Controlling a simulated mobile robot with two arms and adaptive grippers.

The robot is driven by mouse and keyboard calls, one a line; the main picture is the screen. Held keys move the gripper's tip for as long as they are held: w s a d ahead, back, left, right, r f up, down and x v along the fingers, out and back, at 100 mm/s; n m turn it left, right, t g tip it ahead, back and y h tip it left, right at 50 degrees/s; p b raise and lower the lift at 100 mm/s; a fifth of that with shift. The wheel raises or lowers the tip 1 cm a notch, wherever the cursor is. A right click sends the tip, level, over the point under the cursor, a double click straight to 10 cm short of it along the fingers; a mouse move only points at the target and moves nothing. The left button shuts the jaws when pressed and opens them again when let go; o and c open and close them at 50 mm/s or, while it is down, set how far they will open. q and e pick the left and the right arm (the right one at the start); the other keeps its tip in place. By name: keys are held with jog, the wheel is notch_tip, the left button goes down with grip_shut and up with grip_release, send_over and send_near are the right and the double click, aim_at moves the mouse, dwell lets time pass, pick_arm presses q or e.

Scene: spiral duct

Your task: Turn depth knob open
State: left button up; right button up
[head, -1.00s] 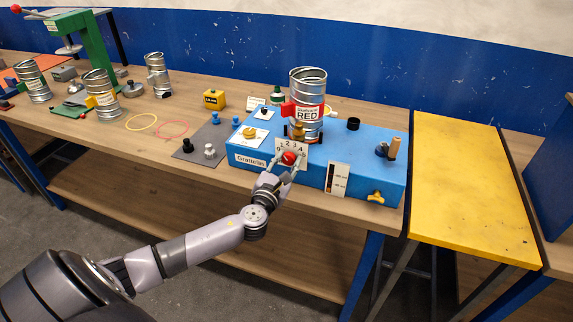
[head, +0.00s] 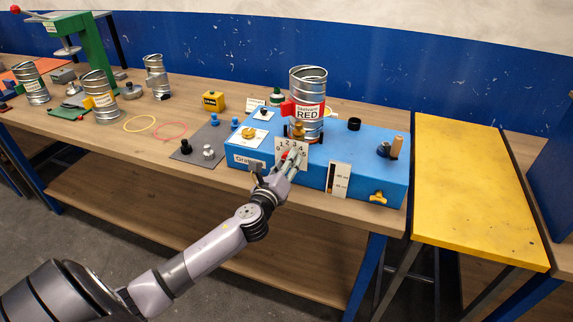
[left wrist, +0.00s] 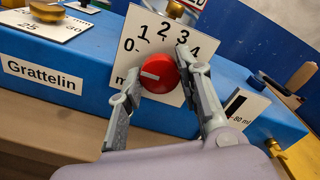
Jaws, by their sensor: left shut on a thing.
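In the left wrist view, the knob's white pointer line points left, below the 0. My left gripper (left wrist: 160,70) is shut on the knob, one finger at its lower left and one at its upper right. In the head view, my left gripper (head: 284,166) covers much of the dial's lower part. My right gripper is not in view.
A metal can labelled RED (head: 308,92) stands on the box behind the dial. A scale card (head: 338,180) and a yellow tap (head: 378,198) are to the right. A yellow table (head: 470,190) stands clear at right.

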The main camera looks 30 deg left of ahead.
pick_arm(q)
jog(key=shift+n+p, duration=0.3)
jog(key=shift+n, duration=9.4)
jog(key=o, duration=1.2)
jog(key=shift+c, duration=0.2)
